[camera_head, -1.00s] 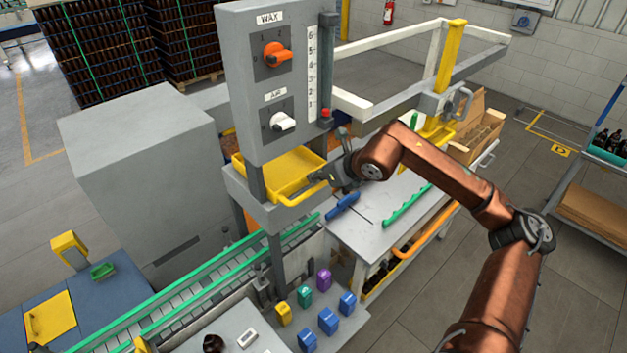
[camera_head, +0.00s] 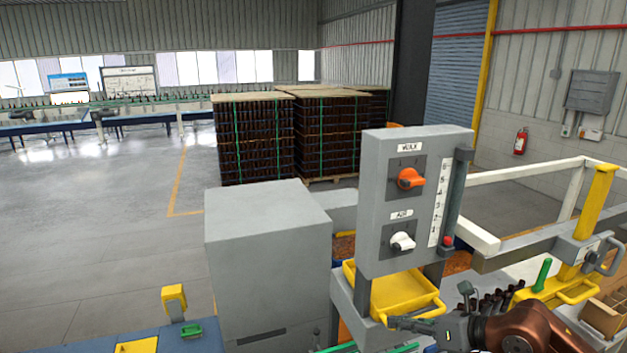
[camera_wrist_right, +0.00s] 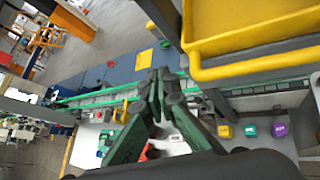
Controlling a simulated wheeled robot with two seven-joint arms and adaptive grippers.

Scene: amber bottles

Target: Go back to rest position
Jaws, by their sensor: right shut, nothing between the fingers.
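My right gripper (camera_head: 398,322) is dark and stands at the bottom right of the head view, at the end of my copper-coloured arm. It is just in front of the yellow tray (camera_head: 412,311) under the control panel; whether it touches the tray is unclear. In the right wrist view the gripper's fingers (camera_wrist_right: 161,78) are closed together with nothing between them. The yellow tray's rim (camera_wrist_right: 250,65) is close on the upper right there. My left gripper is in neither current view.
The grey control panel (camera_head: 415,205) with an orange knob (camera_head: 410,179) stands above the tray. A grey cabinet (camera_head: 265,260) is left of it. A white rail (camera_head: 525,172) runs behind on the right. Coloured blocks, including a purple one (camera_wrist_right: 280,130), sit below the gripper.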

